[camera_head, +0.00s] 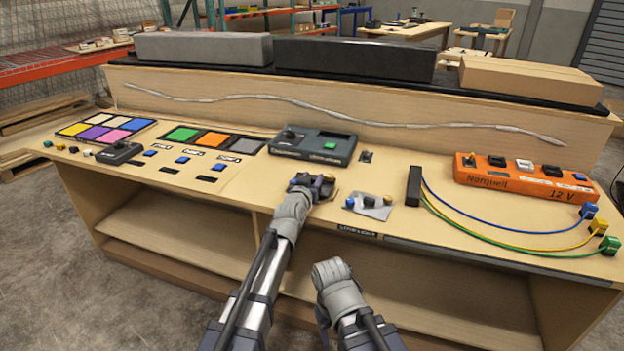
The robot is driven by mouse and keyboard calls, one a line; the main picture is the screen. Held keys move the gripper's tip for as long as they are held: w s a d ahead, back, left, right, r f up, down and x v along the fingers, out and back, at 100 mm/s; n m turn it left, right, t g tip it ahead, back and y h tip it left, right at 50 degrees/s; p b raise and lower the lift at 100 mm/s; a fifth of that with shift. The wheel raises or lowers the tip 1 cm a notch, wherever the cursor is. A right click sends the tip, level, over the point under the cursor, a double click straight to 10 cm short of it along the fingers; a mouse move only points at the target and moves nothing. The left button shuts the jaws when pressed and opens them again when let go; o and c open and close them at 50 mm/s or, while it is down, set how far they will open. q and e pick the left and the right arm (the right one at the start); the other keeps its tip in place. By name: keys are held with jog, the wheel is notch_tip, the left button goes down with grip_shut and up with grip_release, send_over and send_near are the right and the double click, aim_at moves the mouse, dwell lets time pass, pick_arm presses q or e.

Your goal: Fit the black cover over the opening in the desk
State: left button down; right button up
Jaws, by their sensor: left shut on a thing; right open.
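My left gripper (313,183) is low over the desk (262,187), near its front edge and in front of the dark grey console box. It is shut on a dark piece, mostly hidden by the fingers, that looks like the black cover. The opening in the desk cannot be made out; the gripper hides the desk under it. I cannot tell whether the piece touches the desk. My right gripper (331,272) is open, lower in the picture and in front of the desk edge, apart from everything on the desk.
A dark grey console box (314,146) stands behind the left gripper. A small plate with knobs (370,206) lies to its right. Further right are a black block (413,186) with coloured cables and an orange power strip (523,178). Coloured panels (106,129) and buttons lie left.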

pick_arm(q)
jog(key=shift+f+b, duration=0.95)
jog(key=shift+f, duration=0.05)
dwell(0.7)
jog(key=shift+c, duration=1.8)
grip_release()
jog(key=p+v, duration=0.1)
jog(key=v, duration=0.7)
